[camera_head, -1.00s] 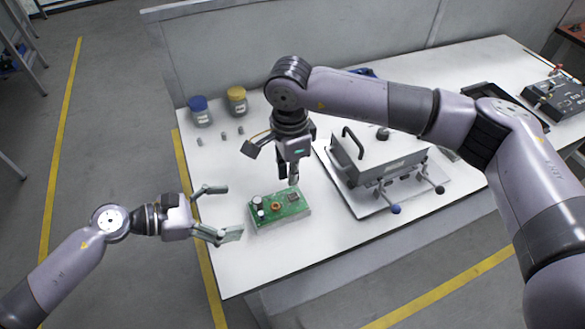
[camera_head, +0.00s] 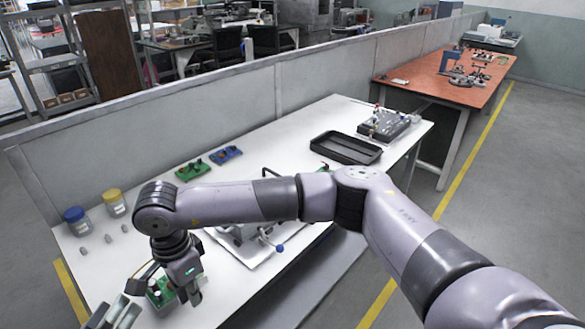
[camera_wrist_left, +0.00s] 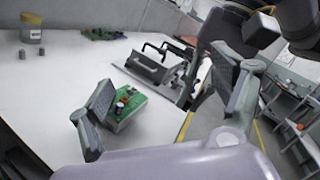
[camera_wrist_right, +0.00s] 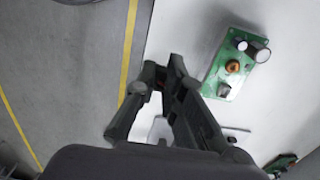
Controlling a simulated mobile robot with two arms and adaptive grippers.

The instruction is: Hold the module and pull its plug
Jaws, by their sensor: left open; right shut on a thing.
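The module, a green circuit board (camera_head: 158,296) with round components, lies on the white table near its left end. It also shows in the left wrist view (camera_wrist_left: 129,114) and, in full, in the right wrist view (camera_wrist_right: 238,62). My right gripper (camera_head: 194,298) is low beside the board's right side. It is shut; its fingers (camera_wrist_right: 163,68) hide what they hold, and I cannot make out the plug's shape. My left gripper (camera_head: 115,314) is open at the lower left of the board, partly cut off by the frame. One left finger overlaps the board in the left wrist view; contact is unclear.
A blue-lidded jar (camera_head: 75,220), a yellow-lidded jar (camera_head: 114,204) and small grey pieces stand at the back left. A green board (camera_head: 192,171), a blue board (camera_head: 226,154), a black tray (camera_head: 346,147) and a metal fixture (camera_head: 246,246) occupy the table further right.

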